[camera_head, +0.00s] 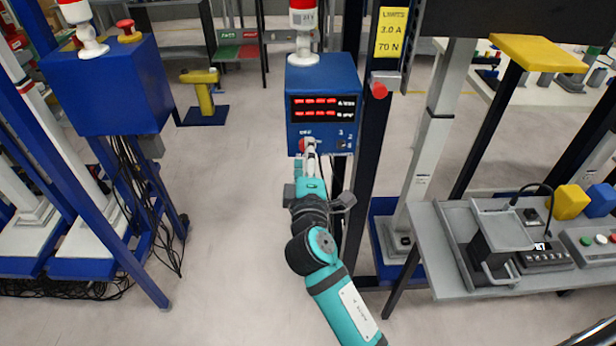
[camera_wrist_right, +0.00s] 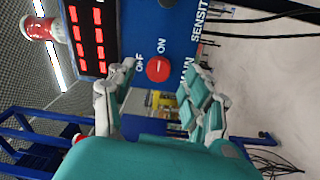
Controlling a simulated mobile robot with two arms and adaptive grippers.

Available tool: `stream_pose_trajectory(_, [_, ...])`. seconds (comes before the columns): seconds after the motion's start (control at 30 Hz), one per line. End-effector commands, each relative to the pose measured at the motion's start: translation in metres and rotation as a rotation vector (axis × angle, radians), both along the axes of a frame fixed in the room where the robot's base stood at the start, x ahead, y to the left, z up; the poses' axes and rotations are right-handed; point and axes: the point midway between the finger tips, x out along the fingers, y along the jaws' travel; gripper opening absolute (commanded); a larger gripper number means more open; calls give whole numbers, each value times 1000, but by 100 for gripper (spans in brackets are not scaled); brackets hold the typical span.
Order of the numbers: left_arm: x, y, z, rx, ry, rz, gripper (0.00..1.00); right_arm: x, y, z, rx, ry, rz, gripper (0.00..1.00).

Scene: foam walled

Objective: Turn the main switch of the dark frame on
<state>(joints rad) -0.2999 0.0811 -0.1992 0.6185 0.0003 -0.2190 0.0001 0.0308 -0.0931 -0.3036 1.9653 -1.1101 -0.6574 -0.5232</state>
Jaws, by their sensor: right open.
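The main switch is a round red knob (camera_wrist_right: 158,69) with a white line, on the front of a blue control box (camera_head: 322,75) mounted at the dark frame (camera_head: 371,150). OFF and ON labels stand beside it, and the white line runs crosswise in the wrist view. In the head view the knob (camera_head: 302,146) is partly hidden by my right gripper (camera_head: 311,152). In the wrist view my right gripper (camera_wrist_right: 163,84) is open, one finger on each side of the knob. I cannot tell whether they touch it. My left gripper is out of view.
Red digit displays (camera_head: 323,107) are lit on the box. A red and white lamp (camera_head: 303,22) stands on top. Another blue box (camera_head: 109,86) on a blue frame is at left. A grey table (camera_head: 440,262) with devices is at right. Floor between is clear.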

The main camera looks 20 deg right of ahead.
Motion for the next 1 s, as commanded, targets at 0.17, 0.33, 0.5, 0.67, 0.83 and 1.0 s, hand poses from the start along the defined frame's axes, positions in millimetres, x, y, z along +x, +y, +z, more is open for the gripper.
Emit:
stream_pose_trajectory(0.17, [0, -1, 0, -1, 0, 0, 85, -38, 11, -4, 5, 5, 0, 51])
stream_pose_trajectory(0.33, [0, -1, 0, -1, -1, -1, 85, -71, 20, -6, 2, 5, 0, 51])
stream_pose_trajectory(0.5, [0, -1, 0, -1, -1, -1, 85, -92, 26, -6, 3, 3, 0, 51])
stream_pose_trajectory(0.67, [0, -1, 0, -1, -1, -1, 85, -99, 28, -6, 4, 1, 0, 51])
stream_pose_trajectory(0.83, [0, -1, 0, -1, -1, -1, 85, -99, 28, -6, 3, 1, -1, 51])
stream_pose_trajectory(1.0, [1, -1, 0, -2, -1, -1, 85, -99, 28, -6, 3, 1, -1, 51])
